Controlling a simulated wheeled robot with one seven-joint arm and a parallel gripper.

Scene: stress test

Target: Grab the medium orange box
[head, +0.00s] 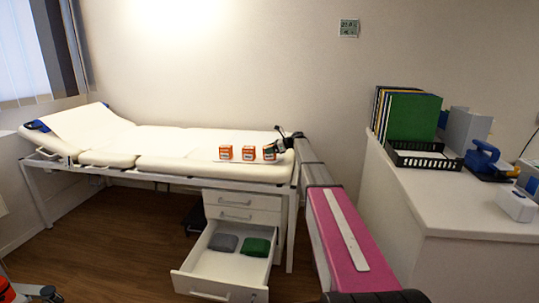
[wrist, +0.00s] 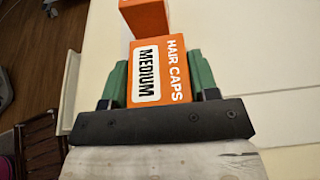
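The medium orange box (wrist: 157,80) reads "HAIR CAPS" and "MEDIUM" in the wrist view. It sits between the two green fingers of my gripper (wrist: 158,85), which lie close against its sides, so the gripper looks shut on it. In the head view this box (head: 270,152) is the rightmost of three orange and white boxes and looks tilted at the bed's right end. My gripper (head: 284,142) is partly hidden there by my arm. A second orange box (wrist: 145,17) shows just beyond it in the wrist view.
Two similar boxes, a left one (head: 225,153) and a middle one (head: 249,153), stand on the cream examination bed (head: 150,140). Below, an open drawer (head: 222,266) holds a grey and a green item. A white counter (head: 400,190) with folders stands at right.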

